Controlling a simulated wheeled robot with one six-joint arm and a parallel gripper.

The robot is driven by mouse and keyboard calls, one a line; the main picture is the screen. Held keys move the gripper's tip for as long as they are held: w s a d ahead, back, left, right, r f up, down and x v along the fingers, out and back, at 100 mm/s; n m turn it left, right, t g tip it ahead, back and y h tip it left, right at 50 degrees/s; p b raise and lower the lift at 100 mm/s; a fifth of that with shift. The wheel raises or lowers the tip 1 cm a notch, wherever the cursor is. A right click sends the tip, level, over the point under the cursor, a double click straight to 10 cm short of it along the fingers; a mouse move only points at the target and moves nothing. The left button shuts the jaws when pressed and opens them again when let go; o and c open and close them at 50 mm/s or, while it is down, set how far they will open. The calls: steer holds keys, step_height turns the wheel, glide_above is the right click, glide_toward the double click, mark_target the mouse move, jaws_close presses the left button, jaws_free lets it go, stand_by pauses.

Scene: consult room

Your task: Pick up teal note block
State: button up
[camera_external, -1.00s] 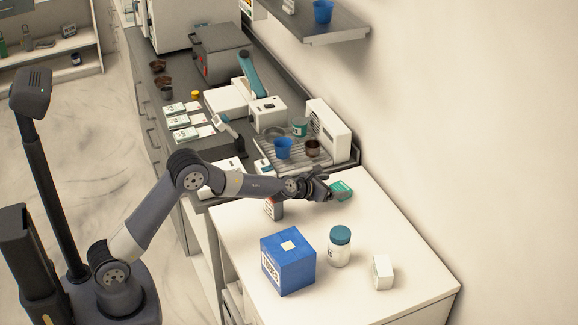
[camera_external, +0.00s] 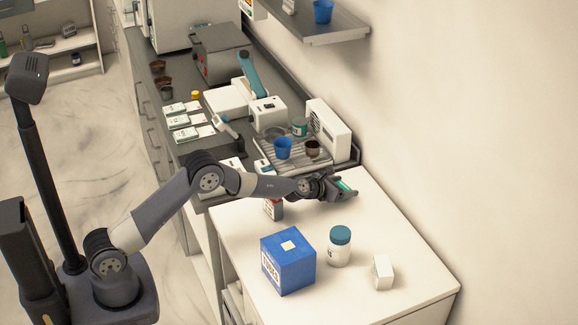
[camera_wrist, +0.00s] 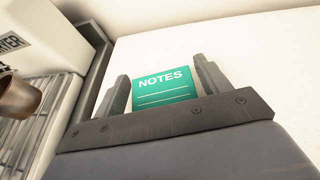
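The teal note block (camera_wrist: 163,88), marked "NOTES", lies on the white counter and sits between the two fingers of my gripper (camera_wrist: 160,85) in the wrist view. The fingers are apart, one on each side of it, with a narrow gap visible at the left and the right finger close to its edge. In the external view my gripper (camera_external: 345,187) is low over the counter's far part, and only a strip of the note block (camera_external: 346,185) shows between the fingers.
On the white counter (camera_external: 400,235) stand a blue box (camera_external: 288,262), a white jar with a teal lid (camera_external: 340,247) and a small white box (camera_external: 383,272). A drying tray (camera_external: 270,157) with cups adjoins at the back. The counter's right side is clear.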

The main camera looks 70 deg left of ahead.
mark_target(343, 187)
steer(key=c, duration=0.7)
steer(key=shift+r, duration=0.15)
steer(key=shift+c, duration=0.2)
step_height(343, 187, up, 10)
steer(key=p, duration=0.7)
